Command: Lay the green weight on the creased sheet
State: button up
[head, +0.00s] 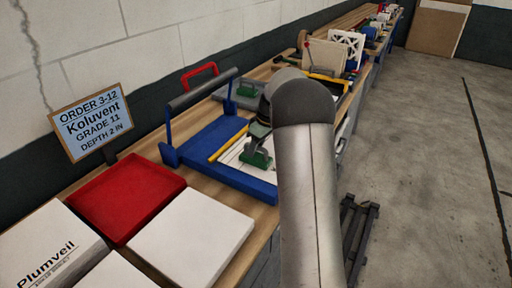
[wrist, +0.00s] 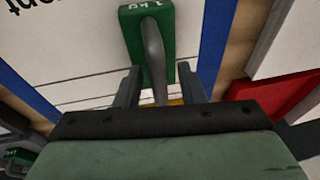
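A green weight (head: 258,160) with a grey handle stands on a white sheet in the blue tray (head: 245,184). In the wrist view the weight (wrist: 150,35) has a "2 kg" mark, and its handle reaches back between my fingers. The white sheet (wrist: 85,60) shows thin lines across it, like creases. My gripper (wrist: 158,85) is open, with a gap between each finger and the handle. In the head view my arm hides part of the sheet and most of my gripper (head: 262,138).
A red tray (head: 125,197), a white box (head: 193,238) and a "Plumveil" box (head: 50,250) lie in front. The order sign (head: 92,122) stands at left. A yellow bar (head: 228,144) lies by the sheet. Another green weight (head: 247,90) is farther back.

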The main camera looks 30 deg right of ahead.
jog(key=p+v, duration=0.6)
jog(key=v, duration=0.6)
jog(key=s+a+r+m, duration=0.2)
jog(key=s+a+r, duration=0.2)
jog(key=s+a, duration=0.45)
jog(key=s+a+f+m+h, duration=0.1)
jog(key=s+a, duration=0.3)
jog(key=s, duration=0.4)
jog(key=s+a+f+m+h, duration=0.1)
jog(key=s+a, duration=0.3)
jog(key=s, duration=0.5)
jog(key=s+a+f+m, duration=0.2)
jog(key=s+a, duration=0.2)
jog(key=s, duration=0.4)
jog(key=shift+s+m+h, duration=0.2)
jog(key=shift+m+h, duration=0.1)
jog(key=shift+h, duration=0.1)
